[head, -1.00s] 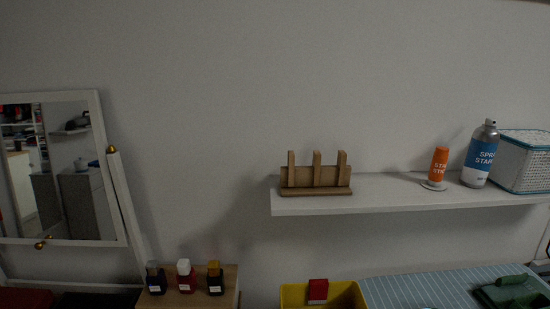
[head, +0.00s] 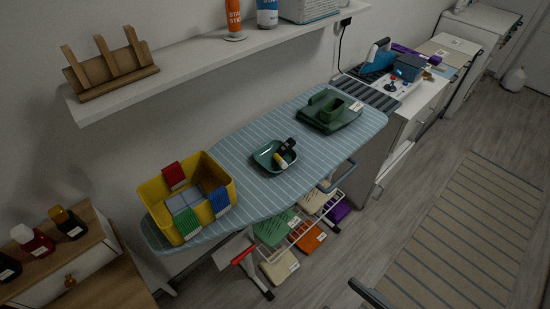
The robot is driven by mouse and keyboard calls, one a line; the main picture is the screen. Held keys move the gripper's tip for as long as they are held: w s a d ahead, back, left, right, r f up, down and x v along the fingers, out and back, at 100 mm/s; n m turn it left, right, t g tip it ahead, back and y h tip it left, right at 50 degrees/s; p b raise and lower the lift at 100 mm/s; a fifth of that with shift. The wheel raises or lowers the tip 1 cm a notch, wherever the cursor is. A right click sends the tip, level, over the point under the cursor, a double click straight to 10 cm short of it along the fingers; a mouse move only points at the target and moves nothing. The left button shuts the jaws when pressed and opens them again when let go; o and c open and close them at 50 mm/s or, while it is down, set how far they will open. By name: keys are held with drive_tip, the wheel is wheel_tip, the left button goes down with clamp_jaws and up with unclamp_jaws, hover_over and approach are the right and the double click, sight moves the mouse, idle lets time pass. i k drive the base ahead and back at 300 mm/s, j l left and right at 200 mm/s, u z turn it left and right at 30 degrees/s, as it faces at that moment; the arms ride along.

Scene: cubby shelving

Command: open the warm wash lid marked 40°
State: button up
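No mark reading 40° can be made out, so I cannot tell which lid is the warm wash one. At the back right, a pale flat-topped unit (head: 455,44) carries small white labels too small to read. Another white unit (head: 484,17) stands beyond it. My gripper does not show in the head view.
A striped ironing board (head: 240,132) holds a yellow bin (head: 154,190), a green dish (head: 264,155) and a dark green block-like object (head: 330,110). Labelled coloured items sit on a rack (head: 300,232) below. A striped rug (head: 465,235) lies on open floor at right.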

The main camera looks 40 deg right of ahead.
sight(456, 60)
drive_tip(key=z, duration=0.25)
drive_tip(key=i+l+z, duration=0.15)
drive_tip(key=l+z, duration=0.2)
drive_tip(key=i+l+z, duration=0.15)
drive_tip(key=l+z, duration=0.2)
drive_tip(key=i+l+z, duration=0.25)
drive_tip(key=i+l, duration=0.4)
drive_tip(key=l, duration=0.25)
drive_tip(key=i+l+z, duration=0.2)
drive_tip(key=i+l, duration=1.1)
drive_tip(key=l, duration=0.15)
drive_tip(key=i+l, duration=0.65)
drive_tip(key=k+l+z, duration=0.05)
drive_tip(key=l, duration=0.05)
